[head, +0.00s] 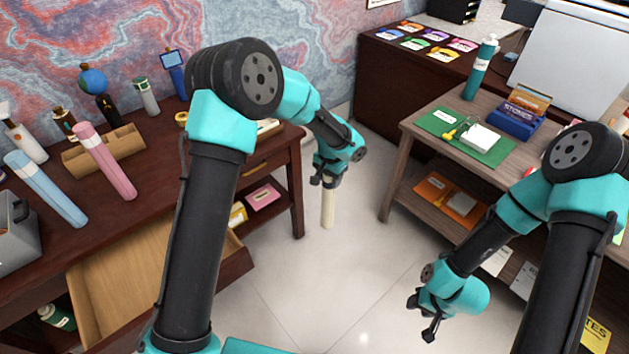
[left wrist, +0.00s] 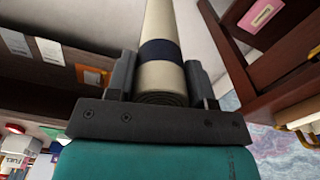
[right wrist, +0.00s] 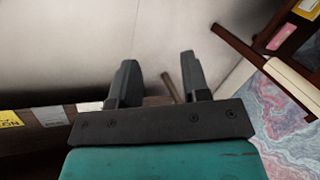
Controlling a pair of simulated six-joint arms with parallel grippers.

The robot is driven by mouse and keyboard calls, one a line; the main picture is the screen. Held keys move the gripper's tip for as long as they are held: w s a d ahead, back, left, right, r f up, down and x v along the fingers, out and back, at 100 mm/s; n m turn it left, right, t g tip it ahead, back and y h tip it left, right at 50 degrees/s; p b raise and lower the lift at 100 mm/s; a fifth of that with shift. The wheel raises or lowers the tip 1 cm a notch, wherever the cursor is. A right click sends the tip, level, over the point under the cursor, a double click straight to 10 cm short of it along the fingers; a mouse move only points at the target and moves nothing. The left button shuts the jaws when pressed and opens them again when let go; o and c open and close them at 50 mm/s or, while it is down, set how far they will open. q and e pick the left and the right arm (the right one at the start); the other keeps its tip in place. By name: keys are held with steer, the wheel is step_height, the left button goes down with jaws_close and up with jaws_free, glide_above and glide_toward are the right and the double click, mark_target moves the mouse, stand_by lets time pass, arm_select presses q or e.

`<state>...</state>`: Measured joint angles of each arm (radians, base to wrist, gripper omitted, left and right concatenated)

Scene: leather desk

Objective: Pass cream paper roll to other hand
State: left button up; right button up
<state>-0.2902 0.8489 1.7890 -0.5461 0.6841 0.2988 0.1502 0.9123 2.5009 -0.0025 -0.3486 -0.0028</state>
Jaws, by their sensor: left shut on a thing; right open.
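The cream paper roll (head: 328,208) hangs upright below my left gripper (head: 328,178), in the gap between the two desks. In the left wrist view the roll (left wrist: 162,75) has a dark band and lies between the two fingers of my left gripper (left wrist: 158,80), which are shut on it near one end. My right gripper (head: 422,318) is at the lower right of the head view, apart from the roll. In the right wrist view my right gripper (right wrist: 158,82) is open with nothing between its fingers.
A dark desk (head: 150,205) on the left holds a pink roll (head: 105,160), a light blue roll (head: 46,188) and a wooden holder (head: 125,145); its drawer (head: 120,285) stands open. A shelved table (head: 405,125) stands on the right. The floor (head: 350,270) between them is clear.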

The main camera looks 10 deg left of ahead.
arm_select(q)
steer(key=s+d+r+m, duration=0.1)
steer(key=d+r+m, duration=0.1)
steer(key=d+r, duration=0.3)
steer(key=shift+s+d+r+m, duration=0.2)
steer(key=shift+d+m, duration=0.2)
steer(key=shift+d, duration=0.35)
steer(key=shift+f, duration=0.1)
arm_select(e)
steer(key=shift+o, duration=1.4)
steer(key=shift+w, duration=0.15)
steer(key=shift+o, duration=0.8)
steer(key=shift+w+a+t, duration=0.2)
steer(key=shift+w+t, duration=0.1)
steer(key=shift+o, duration=1.1)
steer(key=w+a+n+t, duration=0.1)
steer(key=w+a+t, duration=0.3)
steer(key=w, duration=0.3)
steer(key=shift+a+r+n, duration=0.3)
steer(key=shift+a+r, duration=0.15)
steer(key=w+a+r+n+t+y, duration=0.1)
steer(key=w+a+r+t, duration=0.3)
steer(key=a, duration=0.4)
steer(key=w+a+r+n+t+y, duration=0.1)
steer(key=w+a+r+n+t, duration=0.2)
steer(key=a+r+t, duration=0.4)
step_height(320, 180, up, 2)
steer(key=shift+w+a+r+t, duration=0.1)
steer(key=shift+w+a+t, duration=0.2)
steer(key=shift+w+a, duration=0.15)
